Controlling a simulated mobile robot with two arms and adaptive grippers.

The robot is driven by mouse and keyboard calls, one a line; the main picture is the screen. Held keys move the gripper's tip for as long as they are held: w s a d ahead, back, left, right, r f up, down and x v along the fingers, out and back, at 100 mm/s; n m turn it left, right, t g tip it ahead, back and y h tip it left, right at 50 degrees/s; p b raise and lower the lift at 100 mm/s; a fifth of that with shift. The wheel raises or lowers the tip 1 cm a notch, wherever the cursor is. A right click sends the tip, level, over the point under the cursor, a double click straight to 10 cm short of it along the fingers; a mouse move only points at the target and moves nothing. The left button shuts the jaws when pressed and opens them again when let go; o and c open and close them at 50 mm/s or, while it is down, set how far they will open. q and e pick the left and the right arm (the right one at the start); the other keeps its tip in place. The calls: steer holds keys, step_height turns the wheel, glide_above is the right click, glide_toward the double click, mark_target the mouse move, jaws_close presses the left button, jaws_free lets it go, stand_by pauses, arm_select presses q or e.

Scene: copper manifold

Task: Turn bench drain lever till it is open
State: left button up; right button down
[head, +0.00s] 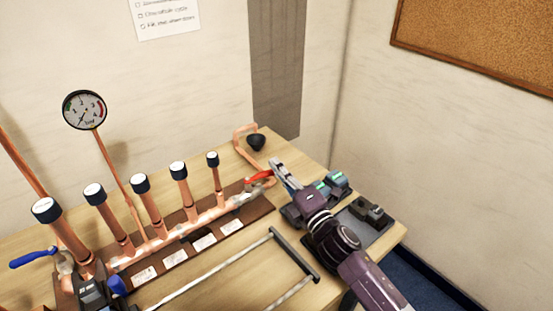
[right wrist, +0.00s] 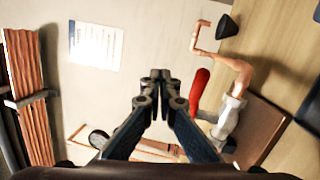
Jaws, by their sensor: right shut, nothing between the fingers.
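The bench drain lever has a red handle (head: 260,175) at the right end of the copper manifold (head: 175,236). The red handle also shows in the right wrist view (right wrist: 199,90), beside a pale metal valve body (right wrist: 230,116). My right gripper (head: 275,163) is shut and empty, close to the handle's outer end. In the right wrist view its closed fingertips (right wrist: 160,76) are left of the red handle, with a small gap in the picture. I cannot tell whether they touch.
A bent copper outlet pipe (head: 241,137) and a black funnel-like cup (head: 257,142) are behind the lever. Dark devices (head: 337,183) stand right of my gripper. A grey metal frame (head: 225,263) lies in front. A blue lever (head: 33,258) is at far left.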

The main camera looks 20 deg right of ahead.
steer(key=s+d+r+n+g+y+b, duration=0.1)
steer(key=s+d+r+y+b, duration=0.2)
steer(key=s+d+y+b, duration=0.15)
steer(key=s+d+f+n+g+y+b, duration=0.2)
steer(key=s+d+f+g, duration=0.1)
steer(key=s+f+g, duration=0.3)
steer(key=p, duration=0.4)
glide_toward(265, 176)
steer(key=shift+g, duration=0.3)
steer(key=shift+x, duration=2.95)
steer(key=shift+w+r, duration=0.1)
steer(key=shift+r, duration=0.1)
